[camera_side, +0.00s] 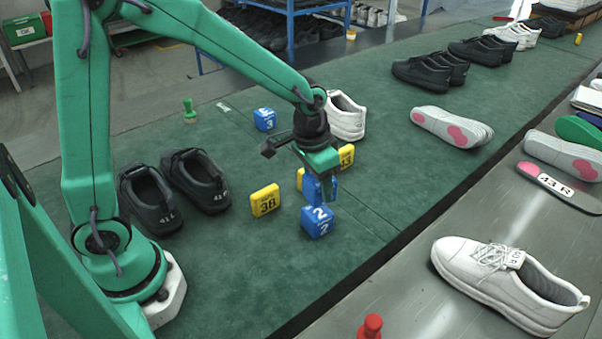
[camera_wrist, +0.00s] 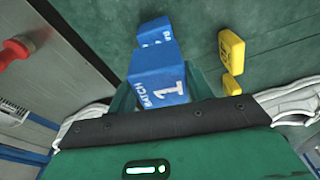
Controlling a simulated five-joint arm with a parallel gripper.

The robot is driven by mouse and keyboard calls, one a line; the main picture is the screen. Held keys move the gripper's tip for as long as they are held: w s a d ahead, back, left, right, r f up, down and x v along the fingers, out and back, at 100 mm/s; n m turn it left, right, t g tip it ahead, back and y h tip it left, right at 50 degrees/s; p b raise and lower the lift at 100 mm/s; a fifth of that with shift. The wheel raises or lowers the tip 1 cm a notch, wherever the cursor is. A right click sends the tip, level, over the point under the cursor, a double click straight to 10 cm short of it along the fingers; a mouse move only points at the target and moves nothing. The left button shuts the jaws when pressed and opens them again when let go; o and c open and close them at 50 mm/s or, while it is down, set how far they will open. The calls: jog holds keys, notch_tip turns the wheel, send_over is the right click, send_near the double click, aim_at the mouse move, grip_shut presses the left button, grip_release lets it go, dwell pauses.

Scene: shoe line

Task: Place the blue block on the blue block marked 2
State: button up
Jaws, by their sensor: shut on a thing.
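My gripper (camera_side: 321,186) is shut on a blue block (camera_side: 312,190). In the wrist view, the held block (camera_wrist: 160,76) shows "BATCH 1" on its face, between my gripper's fingers (camera_wrist: 161,92). The blue block marked 2 (camera_side: 318,223) sits on the green mat, just below and in front of the held block in the side view. In the wrist view, a blue block (camera_wrist: 155,31) shows partly behind the held one. The side view does not clearly show whether the two blocks touch.
A yellow block marked 38 (camera_side: 265,201) stands left of block 2. Another yellow block (camera_side: 346,157) is behind my gripper. A blue block marked 3 (camera_side: 265,119), black shoes (camera_side: 147,201) and a white shoe (camera_side: 347,121) stand around. Mat right of block 2 is clear.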

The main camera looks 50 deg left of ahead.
aim_at(318, 195)
jog(key=shift+f, duration=1.95)
jog(key=shift+f, duration=0.15)
jog(key=o, duration=1)
jog(key=r, duration=0.4)
jog(key=s+r, duration=0.1)
jog(key=r, duration=0.7)
jog(key=shift+s+a+r, duration=0.1)
jog(key=shift+s+a, duration=0.05)
jog(key=shift+s, duration=0.25)
